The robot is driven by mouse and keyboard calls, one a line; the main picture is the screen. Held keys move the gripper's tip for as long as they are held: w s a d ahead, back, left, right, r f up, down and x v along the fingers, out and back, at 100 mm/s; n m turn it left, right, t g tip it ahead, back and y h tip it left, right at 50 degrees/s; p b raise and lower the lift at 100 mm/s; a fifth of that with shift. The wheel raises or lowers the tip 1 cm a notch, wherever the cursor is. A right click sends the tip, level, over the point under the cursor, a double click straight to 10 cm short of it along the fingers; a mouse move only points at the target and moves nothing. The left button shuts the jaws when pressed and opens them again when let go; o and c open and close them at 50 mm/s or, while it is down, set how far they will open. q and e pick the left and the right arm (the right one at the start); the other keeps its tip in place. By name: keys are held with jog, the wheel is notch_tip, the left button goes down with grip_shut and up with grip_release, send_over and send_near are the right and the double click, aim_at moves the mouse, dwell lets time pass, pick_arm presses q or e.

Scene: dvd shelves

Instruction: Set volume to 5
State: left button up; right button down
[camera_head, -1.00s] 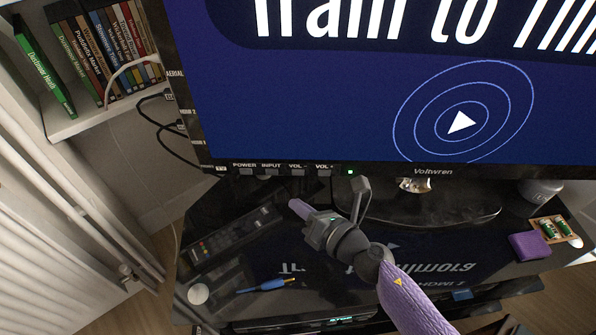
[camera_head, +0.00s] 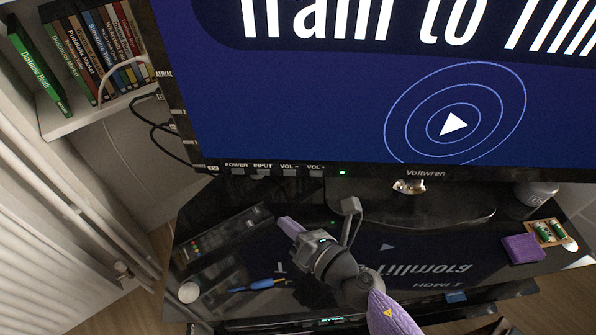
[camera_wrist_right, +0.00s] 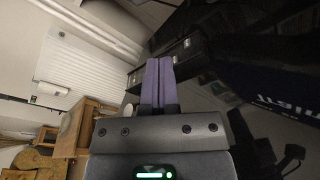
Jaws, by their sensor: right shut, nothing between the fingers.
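The television (camera_head: 350,110) shows a blue screen with a play arrow and the cropped words "Train to". No volume number shows on it. Along its lower bezel are the POWER, INPUT, VOL- button (camera_head: 289,171) and VOL+ button (camera_head: 316,172), and a green light (camera_head: 342,172). My right gripper (camera_head: 285,224) is shut and empty, below the bezel and a little below the VOL- button, apart from it in the picture. Its two purple fingers also show together in the right wrist view (camera_wrist_right: 159,85). My left gripper is not in view.
The glossy black stand (camera_head: 400,235) carries a remote control (camera_head: 225,235), a blue-tipped cable (camera_head: 260,285), a purple box (camera_head: 523,248) and a tray of batteries (camera_head: 550,230). A shelf of DVD cases (camera_head: 95,50) is at the upper left, above a radiator (camera_head: 60,230).

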aim_at(290, 173)
jog(key=w, duration=0.3)
jog(key=w+b, duration=0.1)
jog(key=w, duration=0.2)
jog(key=w+b, duration=0.1)
jog(key=w, duration=0.1)
jog(key=shift+w+d, duration=0.4)
pick_arm(q)
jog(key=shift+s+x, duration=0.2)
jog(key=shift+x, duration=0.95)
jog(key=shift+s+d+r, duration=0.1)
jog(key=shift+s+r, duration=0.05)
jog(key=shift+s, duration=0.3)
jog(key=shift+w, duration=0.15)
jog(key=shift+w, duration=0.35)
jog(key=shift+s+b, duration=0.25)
jog(key=shift+b, duration=0.05)
